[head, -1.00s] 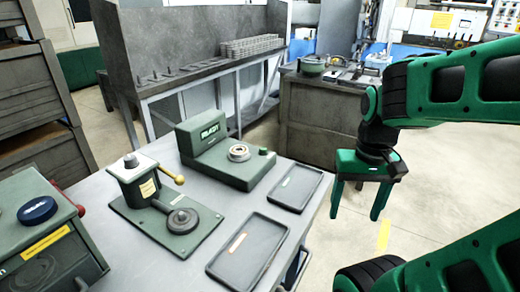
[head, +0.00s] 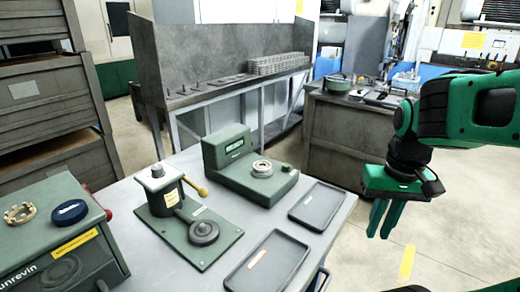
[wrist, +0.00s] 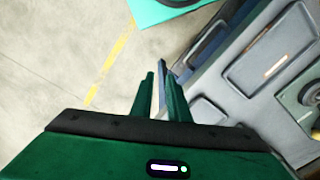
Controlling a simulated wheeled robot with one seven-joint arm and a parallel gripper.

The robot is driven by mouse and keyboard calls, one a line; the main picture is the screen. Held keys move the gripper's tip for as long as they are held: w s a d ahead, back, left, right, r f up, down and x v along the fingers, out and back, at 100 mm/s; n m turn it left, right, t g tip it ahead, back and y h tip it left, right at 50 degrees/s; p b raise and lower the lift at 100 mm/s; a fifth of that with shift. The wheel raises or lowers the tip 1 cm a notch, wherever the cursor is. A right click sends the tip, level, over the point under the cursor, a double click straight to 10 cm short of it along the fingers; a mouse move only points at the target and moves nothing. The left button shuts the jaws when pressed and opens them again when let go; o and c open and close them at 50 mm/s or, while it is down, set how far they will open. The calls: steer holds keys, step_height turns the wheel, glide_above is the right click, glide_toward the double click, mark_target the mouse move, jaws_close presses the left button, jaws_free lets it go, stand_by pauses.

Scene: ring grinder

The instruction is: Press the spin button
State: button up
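A small green button (head: 286,168) sits on the right end of a green bench device (head: 240,175) with a lit display. A blue round cap (head: 69,212) lies on top of the green box machine (head: 60,240) at the left. No readable label shows which control is the spin button. My gripper (head: 383,236) hangs fingers-down right of the table, over the floor, well apart from both machines. Its fingers are close together with a narrow empty gap, also seen in the wrist view (wrist: 159,78).
The table (head: 150,262) carries a lever press (head: 165,195) and two dark trays (head: 317,206) (head: 267,263). A brass ring (head: 20,213) lies beside the blue cap. A red knob (head: 108,214) sticks out of the box machine. The floor at the right is clear.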

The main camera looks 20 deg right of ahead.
steer(key=w+r+n, duration=0.2)
steer(key=w, duration=0.3)
steer(key=w+r+n+t, duration=0.1)
steer(key=w+r, duration=0.2)
steer(key=w, duration=0.3)
steer(key=w+r+n, duration=0.2)
steer(key=w, duration=0.4)
steer(key=shift+w+a+r+n+y, duration=0.1)
steer(key=shift+a+r+n+y, duration=0.15)
steer(key=shift+r+n+y, duration=0.1)
jaws_close()
steer(key=w+a+r+n, duration=0.1)
steer(key=w+r+n, duration=0.2)
steer(key=w, duration=0.4)
steer(key=w+a+r+n+t, duration=0.1)
steer(key=w+a+r+n, duration=0.1)
steer(key=w, duration=0.6)
steer(key=shift+r+n+t+y, duration=0.3)
steer(key=shift+r+n+y, duration=0.1)
steer(key=shift+n, duration=0.35)
glide_above(286, 165)
steer(key=f, duration=1.2)
steer(key=shift+s+d+f, duration=0.1)
steer(key=shift+s+d, duration=0.2)
steer(key=shift+s, duration=0.1)
steer(key=shift+f, duration=0.75)
